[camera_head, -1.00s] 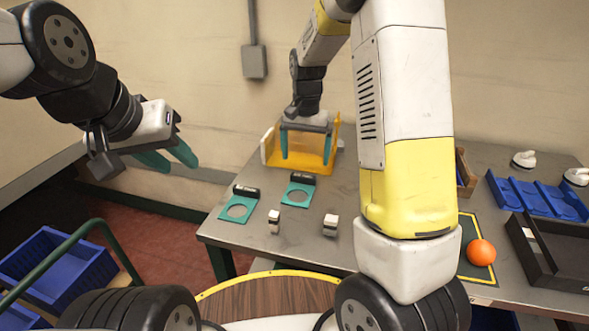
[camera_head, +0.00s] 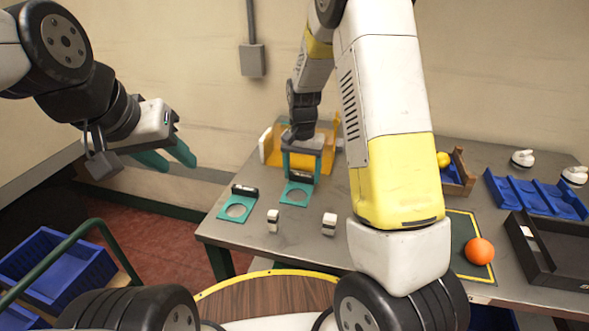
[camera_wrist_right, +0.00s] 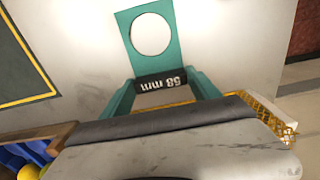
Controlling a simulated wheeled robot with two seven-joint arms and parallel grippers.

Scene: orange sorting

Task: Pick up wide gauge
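Two teal gauge plates with round holes and black label handles lie on the table: the left gauge (camera_head: 221,212) and the right gauge (camera_head: 285,200). Their hole sizes look similar, so I cannot tell which is wider. My right gripper (camera_head: 301,176) points down at the right gauge. In the right wrist view, this gauge (camera_wrist_right: 124,24) has its black handle, marked in mm, between the teal fingers of my right gripper (camera_wrist_right: 164,88). The fingers are open, close to the handle's ends; no grip is visible. My left gripper (camera_head: 166,158) is open and empty, left of the table.
A yellow-orange bin (camera_head: 268,148) stands behind the right gripper. Two small white-and-black objects (camera_head: 272,220) (camera_head: 329,224) stand nearer the front edge. An orange (camera_head: 479,251) lies on a dark green mat (camera_head: 462,228). A blue tray (camera_head: 535,193) and black tray (camera_head: 547,263) are at right.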

